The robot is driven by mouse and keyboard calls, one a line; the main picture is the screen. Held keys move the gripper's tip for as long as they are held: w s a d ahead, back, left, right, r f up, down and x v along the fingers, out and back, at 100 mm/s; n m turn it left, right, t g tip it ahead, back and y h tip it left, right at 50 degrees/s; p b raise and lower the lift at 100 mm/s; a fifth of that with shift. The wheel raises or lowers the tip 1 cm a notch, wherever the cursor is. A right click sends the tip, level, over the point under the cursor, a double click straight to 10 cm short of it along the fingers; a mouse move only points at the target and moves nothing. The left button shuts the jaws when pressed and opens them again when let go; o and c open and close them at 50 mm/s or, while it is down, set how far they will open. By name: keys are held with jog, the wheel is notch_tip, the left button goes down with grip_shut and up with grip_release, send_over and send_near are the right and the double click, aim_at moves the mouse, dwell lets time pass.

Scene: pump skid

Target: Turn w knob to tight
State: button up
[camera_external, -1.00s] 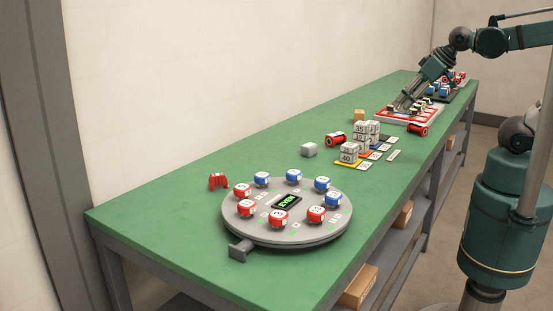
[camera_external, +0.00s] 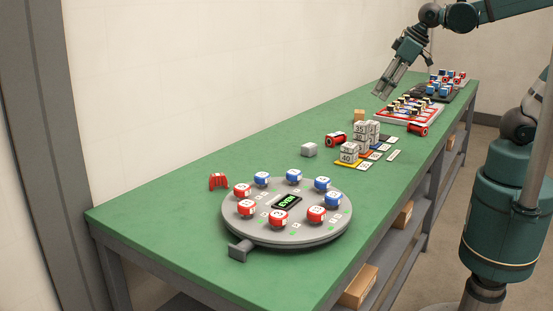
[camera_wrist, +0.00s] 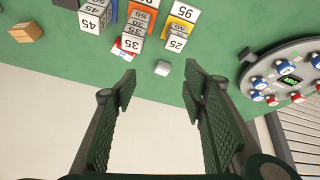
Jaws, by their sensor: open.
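Several red and blue knobs, such as a red knob (camera_external: 279,218) and a blue knob (camera_external: 293,176), stand in a ring on a round grey disc (camera_external: 240,232) at the bench's near end. The disc has a lit green display (camera_external: 286,201). Their letters are too small to read, so I cannot tell which is the w knob. The disc also shows at the right of the wrist view (camera_wrist: 248,84). My gripper (camera_external: 382,94) is open and empty, raised above the far part of the bench and well away from the disc. Its fingers (camera_wrist: 160,92) are spread apart.
Numbered grey blocks (camera_external: 349,153) stand mid-bench on coloured cards. A red-framed board (camera_external: 382,113) and a dark board (camera_external: 455,96) hold small pieces further back.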

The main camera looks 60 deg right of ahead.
jog(key=w+a+r+n+g+p, duration=0.2)
jog(key=w+a+r+n+p, duration=0.15)
jog(key=w+a, duration=0.5)
jog(key=n+g+p, duration=0.4)
jog(key=n+p, duration=0.6)
jog(key=n, duration=0.3)
send_over(262, 175)
jog(key=shift+h, duration=0.3)
jog(key=f, duration=0.9)
jog(key=d+f, duration=0.1)
jog(key=f, duration=0.4)
jog(key=shift+w, duration=0.15)
jog(key=shift+a+f, duration=0.25)
jog(key=shift+a, duration=0.15)
jog(key=shift+f, duration=0.2)
jog(key=shift+f, duration=3.75)
